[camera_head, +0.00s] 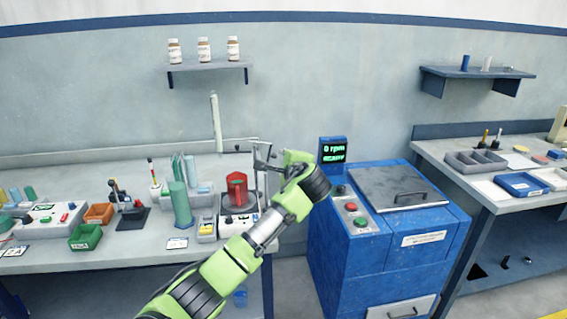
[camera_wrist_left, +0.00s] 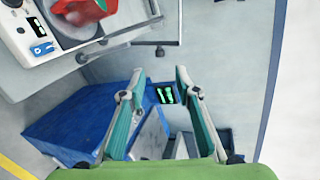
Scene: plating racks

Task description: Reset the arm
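My left arm (camera_head: 235,255) comes in from the lower left and reaches up over the front of the left bench. My left gripper (camera_head: 264,156) is at its end, beside the blue machine and above the bench's right end. In the left wrist view the two fingers of the left gripper (camera_wrist_left: 158,92) stand apart with nothing held between them. The machine's green-lit display (camera_wrist_left: 165,94) shows beyond the gap. My right arm and right gripper are not in view.
A blue machine (camera_head: 385,225) with a grey lid stands right of the arm. A red beaker-like object (camera_head: 237,188) sits on a white device near the gripper. The left bench (camera_head: 110,255) holds bins, a microscope and a green cylinder. Another bench (camera_head: 475,195) is at right.

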